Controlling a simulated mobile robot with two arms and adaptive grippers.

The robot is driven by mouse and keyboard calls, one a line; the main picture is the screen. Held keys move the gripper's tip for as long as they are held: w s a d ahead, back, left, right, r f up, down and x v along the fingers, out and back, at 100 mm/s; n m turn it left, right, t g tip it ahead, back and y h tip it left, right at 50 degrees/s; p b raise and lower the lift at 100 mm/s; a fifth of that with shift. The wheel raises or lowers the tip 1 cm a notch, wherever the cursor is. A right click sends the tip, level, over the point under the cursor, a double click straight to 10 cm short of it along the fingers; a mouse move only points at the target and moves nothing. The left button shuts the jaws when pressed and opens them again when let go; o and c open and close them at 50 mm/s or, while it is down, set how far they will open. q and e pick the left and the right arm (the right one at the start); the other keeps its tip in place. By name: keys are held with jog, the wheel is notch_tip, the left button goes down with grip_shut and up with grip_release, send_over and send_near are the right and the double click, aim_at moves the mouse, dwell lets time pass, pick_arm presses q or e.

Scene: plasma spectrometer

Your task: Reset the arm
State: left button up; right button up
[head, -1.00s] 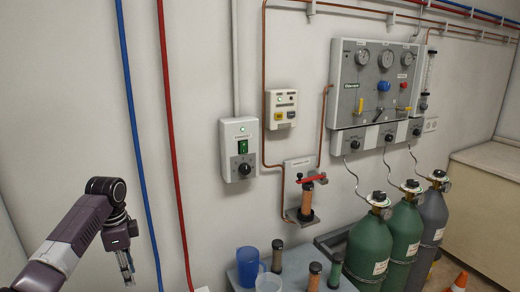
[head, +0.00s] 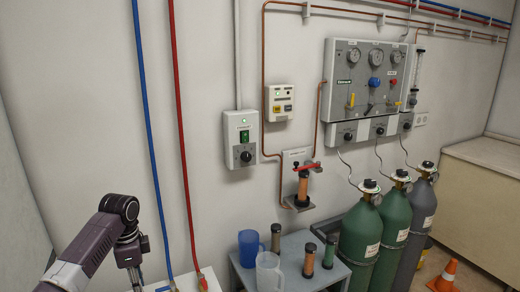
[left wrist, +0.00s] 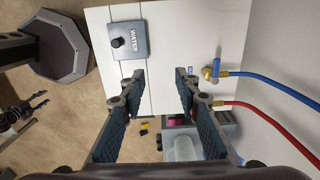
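My left arm comes in at the lower left of the head view, and its gripper (head: 134,277) points down near the bottom edge, partly cut off. In the left wrist view the two fingers of this gripper (left wrist: 160,88) are spread wide with nothing between them. They are above a white surface.
Below the fingers is a white cabinet top (left wrist: 160,60) with a grey WATER box (left wrist: 132,40) and a blue hose fitting (left wrist: 214,70). A small table (head: 300,242) holds a blue mug (head: 249,247), a clear jug (head: 268,272) and several cartridges. Gas cylinders (head: 360,232) stand at right.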

pick_arm(q)
jog(key=s+d+f+n+t, duration=0.1)
jog(key=s+d+f+n, duration=0.2)
jog(key=s+d+f, duration=1.2)
jog(key=s+a+r+n+t, duration=0.15)
jog(key=s+n, duration=0.25)
jog(key=s, duration=0.6)
jog(key=s+r+n+t, duration=0.1)
jog(key=s+r+n, duration=0.25)
jog(key=s, duration=0.75)
notch_tip(320, 180, down, 33)
jog(key=s+g+b, duration=0.1)
jog(key=s+b, duration=0.1)
jog(key=b, duration=0.4)
jog(key=s+a+f+g+b, duration=0.1)
jog(key=s+a+f+b, duration=0.2)
jog(key=s+f, duration=1.4)
notch_tip(320, 180, down, 3)
jog(key=shift+a+f+b, duration=0.15)
jog(key=shift+b, duration=0.35)
pick_arm(e)
notch_tip(320, 180, down, 10)
